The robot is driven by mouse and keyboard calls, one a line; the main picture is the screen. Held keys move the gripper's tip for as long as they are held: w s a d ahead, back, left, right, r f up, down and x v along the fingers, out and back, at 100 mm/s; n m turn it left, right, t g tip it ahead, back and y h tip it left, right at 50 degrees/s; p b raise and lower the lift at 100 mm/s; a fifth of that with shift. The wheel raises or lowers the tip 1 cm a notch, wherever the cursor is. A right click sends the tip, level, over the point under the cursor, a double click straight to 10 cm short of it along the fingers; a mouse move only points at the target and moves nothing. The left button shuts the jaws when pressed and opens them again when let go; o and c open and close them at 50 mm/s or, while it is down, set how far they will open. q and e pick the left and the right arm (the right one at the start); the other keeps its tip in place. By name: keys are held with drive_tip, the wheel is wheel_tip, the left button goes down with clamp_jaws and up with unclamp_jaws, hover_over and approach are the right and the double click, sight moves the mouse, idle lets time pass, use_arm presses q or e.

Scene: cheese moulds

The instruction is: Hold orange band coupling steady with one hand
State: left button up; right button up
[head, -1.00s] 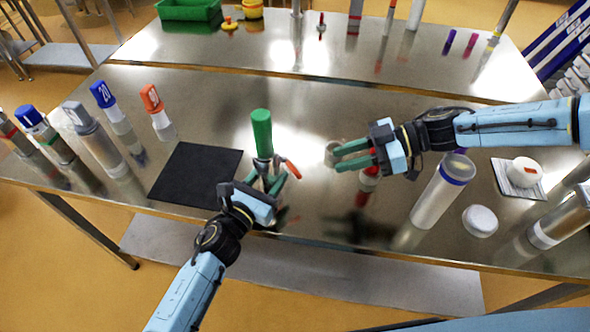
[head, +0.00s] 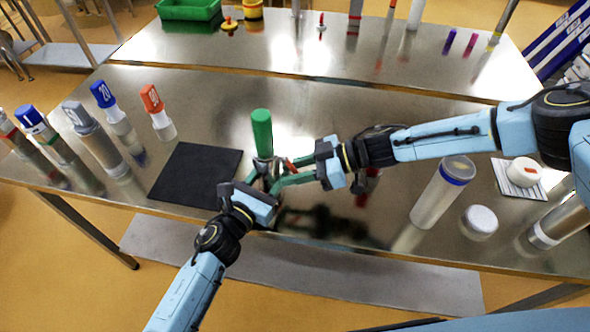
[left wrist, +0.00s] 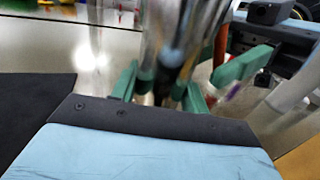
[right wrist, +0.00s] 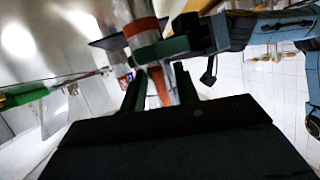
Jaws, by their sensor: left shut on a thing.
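The orange band coupling stands upright with a green cylinder (head: 262,132) at its top and a metal body (left wrist: 182,40) below. Its orange band (right wrist: 144,26) shows in the right wrist view. My left gripper (head: 264,178) is shut on the metal body; its green fingers also show in the left wrist view (left wrist: 160,88). An orange lever (right wrist: 160,86) sticks out beside the body. My right gripper (right wrist: 162,82) is open, with its fingers on either side of the lever and narrow gaps visible. In the head view the fingers partly hide the lever.
A black mat (head: 196,174) lies left of the coupling. Several labelled cylinders, including a red-capped one (head: 152,100), stand at the left. A clear tube with a blue band (head: 440,195) and a white puck (head: 480,221) stand at the right. The table's middle back is clear.

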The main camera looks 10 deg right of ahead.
clamp_jaws()
drive_tip(key=shift+r, duration=0.15)
idle(0.4)
drive_tip(key=h, duration=0.2)
drive_tip(key=d+r+g+h, duration=0.1)
drive_tip(key=h, duration=0.2)
drive_tip(key=shift+s+d+r+m+h, duration=0.15)
drive_tip(key=shift+s+r+m+h, duration=0.15)
drive_tip(key=shift+h, duration=0.1)
use_arm(q)
drive_tip(key=shift+s+d, duration=0.1)
use_arm(e)
drive_tip(key=shift+s+d+r+m+g+h, duration=0.1)
drive_tip(key=shift+r+g+h, duration=0.2)
drive_tip(key=shift+h, duration=0.55)
drive_tip(key=shift+d+r+m+g+h, duration=0.15)
drive_tip(key=shift+r+g+h, duration=0.2)
drive_tip(key=shift+h, duration=0.55)
drive_tip(key=shift+s+d+r+m+g+h, duration=0.1)
drive_tip(key=shift+r+g+h, duration=0.2)
drive_tip(key=shift+h, duration=0.55)
unclamp_jaws()
drive_tip(key=shift+w, duration=0.1)
